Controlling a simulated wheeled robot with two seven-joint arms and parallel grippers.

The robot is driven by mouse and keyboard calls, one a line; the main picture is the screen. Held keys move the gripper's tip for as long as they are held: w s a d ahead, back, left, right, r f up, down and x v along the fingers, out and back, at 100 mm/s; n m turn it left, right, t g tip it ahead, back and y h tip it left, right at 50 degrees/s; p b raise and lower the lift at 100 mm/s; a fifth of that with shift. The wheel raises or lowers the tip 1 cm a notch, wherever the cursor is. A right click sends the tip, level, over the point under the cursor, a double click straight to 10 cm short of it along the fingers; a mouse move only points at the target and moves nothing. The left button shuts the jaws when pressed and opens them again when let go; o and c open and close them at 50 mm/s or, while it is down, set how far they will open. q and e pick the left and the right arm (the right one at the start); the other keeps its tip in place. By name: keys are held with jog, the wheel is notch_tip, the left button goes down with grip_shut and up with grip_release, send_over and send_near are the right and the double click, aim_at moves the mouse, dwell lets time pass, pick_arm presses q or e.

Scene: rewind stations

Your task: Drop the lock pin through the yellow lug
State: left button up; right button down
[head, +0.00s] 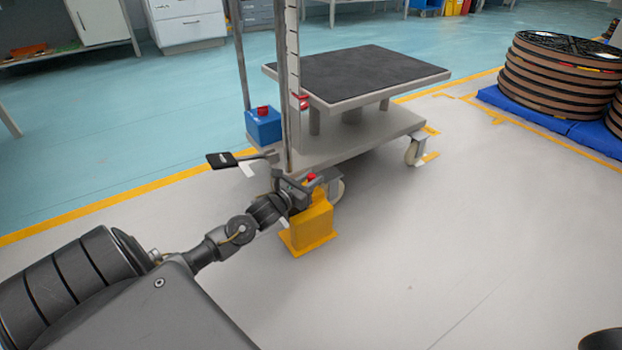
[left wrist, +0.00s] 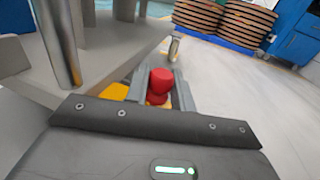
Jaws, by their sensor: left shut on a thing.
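The yellow lug (head: 312,228) stands on the floor beside the lift cart's near side. The lock pin's red head (head: 311,178) shows just above the lug, and it fills the gap between the fingers in the left wrist view (left wrist: 160,85). My left gripper (head: 300,191) is shut on the lock pin, at the top of the lug. The pin's shaft is hidden, so I cannot tell whether it is in the lug's hole. A bit of yellow (left wrist: 118,91) shows left of the fingers in the left wrist view. My right gripper is out of view.
The lift cart (head: 375,140) with a dark platform top (head: 360,72) stands just behind the lug. A blue box with a red button (head: 263,125) and a black pedal (head: 222,160) are on its left. Stacked reels (head: 560,80) sit on a blue pallet (head: 530,115).

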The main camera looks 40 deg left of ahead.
pick_arm(q)
jog(key=shift+f, duration=0.15)
jog(key=o, duration=1.1)
jog(key=shift+s+p, duration=0.85)
jog(key=shift+s, duration=0.05)
jog(key=s+p, duration=0.4)
jog(key=s, duration=0.5)
jog(key=shift+a+p, duration=0.15)
jog(key=shift+p, duration=0.15)
